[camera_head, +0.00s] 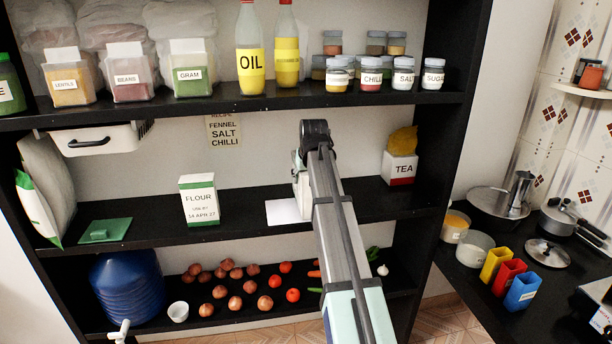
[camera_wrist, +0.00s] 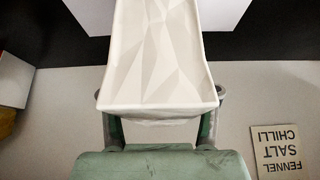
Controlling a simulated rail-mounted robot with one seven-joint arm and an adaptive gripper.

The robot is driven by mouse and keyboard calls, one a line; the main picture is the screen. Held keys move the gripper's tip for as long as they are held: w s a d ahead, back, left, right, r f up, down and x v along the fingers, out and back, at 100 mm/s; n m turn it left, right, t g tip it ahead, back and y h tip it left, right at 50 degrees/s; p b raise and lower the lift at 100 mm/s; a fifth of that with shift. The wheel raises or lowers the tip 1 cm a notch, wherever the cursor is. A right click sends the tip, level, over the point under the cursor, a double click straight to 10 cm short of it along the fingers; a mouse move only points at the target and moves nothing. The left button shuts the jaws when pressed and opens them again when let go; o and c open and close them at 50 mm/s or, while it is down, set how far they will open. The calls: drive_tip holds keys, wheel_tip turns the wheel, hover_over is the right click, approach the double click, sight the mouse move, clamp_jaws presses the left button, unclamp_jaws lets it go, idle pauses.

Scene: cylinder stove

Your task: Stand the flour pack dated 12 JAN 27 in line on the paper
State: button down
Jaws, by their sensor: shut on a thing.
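My gripper (camera_wrist: 160,98) is shut on a white pack (camera_wrist: 158,50), with one finger at each side. The pack's label and date are not in sight. In the head view the held pack (camera_head: 301,192) shows as a white sliver left of my arm, at the right end of the white paper (camera_head: 281,213). The paper lies on the middle shelf and also shows behind the pack in the wrist view (camera_wrist: 232,12). I cannot tell if the pack touches it. Another flour pack (camera_head: 200,204), dated 14 APR 27, stands upright left of the paper.
A TEA box (camera_head: 400,168) with a yellow lump on top stands to the right on the same shelf (camera_head: 250,205). A green flat item (camera_head: 105,230) lies at the left. A recipe note (camera_head: 224,130) hangs behind. Jars (camera_head: 371,80) and bottles (camera_head: 250,55) fill the shelf above.

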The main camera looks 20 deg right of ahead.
drive_tip(key=shift+r, duration=0.1)
drive_tip(key=shift+c, duration=1.2)
unclamp_jaws()
drive_tip(key=b+v, duration=0.2)
drive_tip(key=v, duration=1)
drive_tip(key=shift+s, duration=0.1)
